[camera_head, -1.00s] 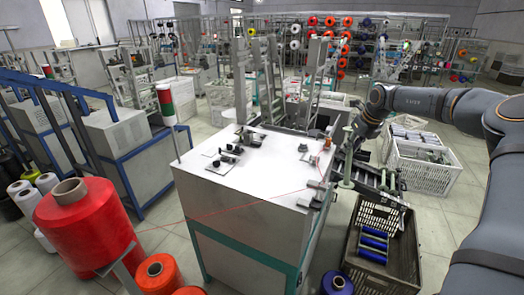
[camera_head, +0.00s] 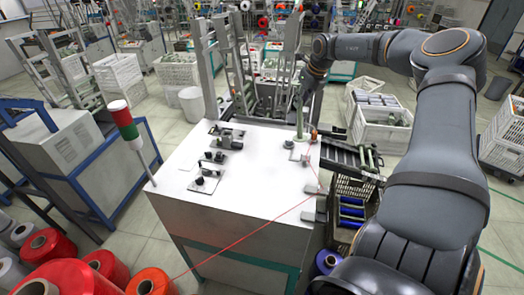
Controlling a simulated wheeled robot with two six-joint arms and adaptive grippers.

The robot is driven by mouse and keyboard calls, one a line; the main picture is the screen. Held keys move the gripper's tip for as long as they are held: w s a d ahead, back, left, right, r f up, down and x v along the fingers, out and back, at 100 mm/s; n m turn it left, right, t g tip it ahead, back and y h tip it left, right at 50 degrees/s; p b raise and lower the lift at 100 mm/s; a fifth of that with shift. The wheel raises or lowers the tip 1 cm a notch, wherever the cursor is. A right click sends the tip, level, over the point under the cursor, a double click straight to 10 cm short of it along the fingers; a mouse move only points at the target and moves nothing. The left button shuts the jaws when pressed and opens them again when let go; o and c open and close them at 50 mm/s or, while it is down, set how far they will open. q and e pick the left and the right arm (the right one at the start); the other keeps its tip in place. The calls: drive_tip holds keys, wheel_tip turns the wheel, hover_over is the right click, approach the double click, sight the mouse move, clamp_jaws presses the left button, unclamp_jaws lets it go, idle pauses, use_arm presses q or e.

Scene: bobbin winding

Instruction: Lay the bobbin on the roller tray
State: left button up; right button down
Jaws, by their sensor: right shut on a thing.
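A pale green bobbin (camera_head: 300,122) stands upright near the far right corner of the white machine top. My right gripper (camera_head: 301,102) is at its upper end, shut on it; the fingers are small and partly lost against the background. I cannot tell whether the bobbin's lower end touches the machine. The dark roller tray (camera_head: 340,152) slopes at the machine's right side, to the right of the held bobbin. My left gripper is out of view.
The white machine (camera_head: 235,190) carries black knobs (camera_head: 210,170) and small fittings. A red thread crosses its right side. A crate with blue bobbins (camera_head: 351,212) stands below the tray. White crates (camera_head: 380,130) are behind it. Orange spools (camera_head: 152,283) are at the lower left.

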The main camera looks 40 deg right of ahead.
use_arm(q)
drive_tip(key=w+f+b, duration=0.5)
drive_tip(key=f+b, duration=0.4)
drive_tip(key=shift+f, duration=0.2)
use_arm(e)
drive_tip(key=w+a+f, duration=0.7)
drive_tip(key=a+f, duration=0.5)
drive_tip(key=f, duration=0.1)
drive_tip(key=shift+w+a, duration=0.25)
drive_tip(key=shift+w, duration=0.15)
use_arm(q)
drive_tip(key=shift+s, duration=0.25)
use_arm(e)
drive_tip(key=c, duration=1.2)
unclamp_jaws()
